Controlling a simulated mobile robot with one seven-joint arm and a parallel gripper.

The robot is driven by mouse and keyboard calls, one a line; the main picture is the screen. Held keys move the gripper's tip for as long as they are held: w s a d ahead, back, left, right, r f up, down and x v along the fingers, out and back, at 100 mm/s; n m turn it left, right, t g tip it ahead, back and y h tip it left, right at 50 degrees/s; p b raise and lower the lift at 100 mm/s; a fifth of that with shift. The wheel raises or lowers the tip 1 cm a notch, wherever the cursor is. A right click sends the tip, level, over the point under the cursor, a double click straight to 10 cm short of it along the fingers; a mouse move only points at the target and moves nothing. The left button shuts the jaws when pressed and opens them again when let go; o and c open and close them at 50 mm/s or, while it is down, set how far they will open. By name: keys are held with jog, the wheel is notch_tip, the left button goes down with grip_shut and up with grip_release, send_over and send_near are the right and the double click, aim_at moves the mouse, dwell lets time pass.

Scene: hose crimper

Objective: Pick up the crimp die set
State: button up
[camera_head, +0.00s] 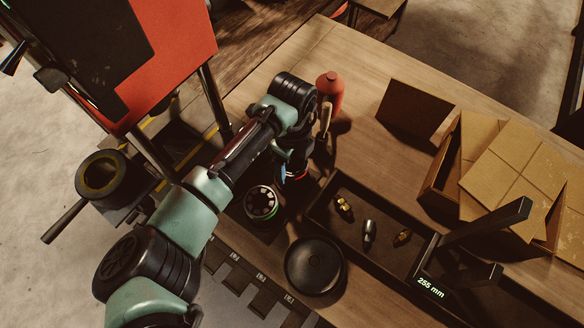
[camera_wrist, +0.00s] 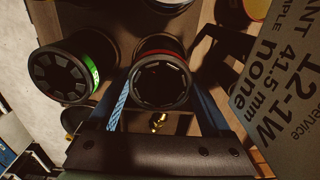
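A round black crimp die set with a red ring (camera_wrist: 162,82) is in the middle of the wrist view, its slotted face towards the camera. My gripper (camera_wrist: 161,90) has one blue finger on each side of it. The fingers look close against its sides, but I cannot tell whether they press on it. In the head view my gripper (camera_head: 291,170) points down at the bench and mostly hides this die set. A similar die set with a green ring (camera_head: 262,203) stands just to the left; it also shows in the wrist view (camera_wrist: 68,72).
A dark tray (camera_head: 335,213) with several small fittings lies to the right, beside a black round dish (camera_head: 314,265). A red bottle (camera_head: 330,92) stands behind my gripper. Open cardboard boxes (camera_head: 520,170) are at the right. A printed panel (camera_wrist: 285,85) is close at right in the wrist view.

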grip_shut()
jog(key=shift+w+r, duration=0.1)
jog(key=shift+r, duration=0.05)
